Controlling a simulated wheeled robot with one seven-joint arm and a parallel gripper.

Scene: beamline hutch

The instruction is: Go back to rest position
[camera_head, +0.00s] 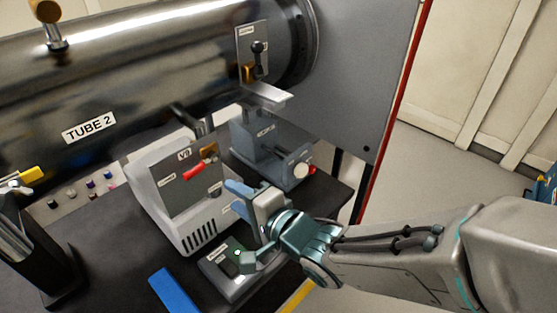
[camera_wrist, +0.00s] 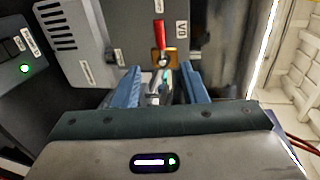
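My gripper (camera_head: 236,197) is in front of the light grey box labelled V0 (camera_head: 165,208), low beside the large metal tube. In the wrist view my gripper (camera_wrist: 160,80) has its two blue fingers apart, with a clear gap and nothing clamped between them. The red lever (camera_wrist: 159,36) on its brass mount stands ahead of the gap. The red lever (camera_head: 194,172) lies slanted on the box's panel in the head view. I cannot tell the exact distance from my fingertips to the panel.
A small dark box with a green light (camera_head: 228,262) sits just below my gripper. A grey device (camera_head: 270,155) stands behind it. A blue block (camera_head: 175,290) lies at the front.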

